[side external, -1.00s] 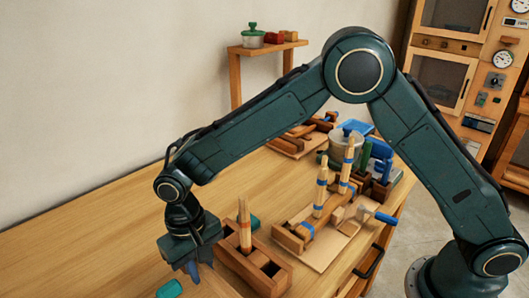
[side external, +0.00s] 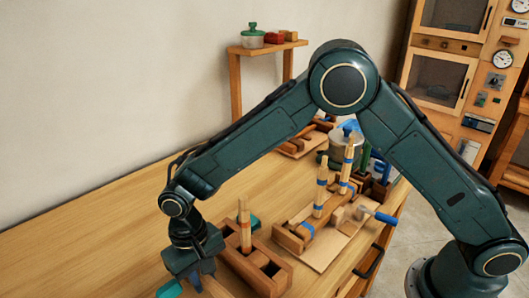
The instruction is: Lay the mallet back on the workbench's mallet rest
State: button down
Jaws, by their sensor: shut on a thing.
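My gripper (side external: 193,281) is at the lower left, pointing down, low over the near end of the workbench (side external: 110,225). It is shut on what I take to be the mallet, but its own body and the picture's lower edge hide most of what is between the jaws. A teal piece (side external: 168,290) shows just left of the jaws, cut off by the lower edge; I cannot tell whether it is part of the mallet. A brown wooden piece (side external: 222,287) shows just right of the jaws. I cannot make out the mallet rest for certain.
A wooden block with square holes (side external: 268,268) and an upright peg stands close right of my gripper, with a teal piece (side external: 255,223) behind it. Further right are a board with a clamp (side external: 312,235) and a metal pot (side external: 345,147). The bench's left side is clear.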

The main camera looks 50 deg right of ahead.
jog(key=shift+f, duration=0.25)
dwell(0.5)
jog(key=c, duration=1.2)
grip_release()
jog(key=shift+f, duration=0.1)
jog(key=r, duration=0.4)
jog(key=w+r, duration=0.1)
jog(key=r, duration=0.7)
jog(key=shift+w+r, duration=0.15)
jog(key=shift+w, duration=0.15)
jog(key=shift+r, duration=0.8)
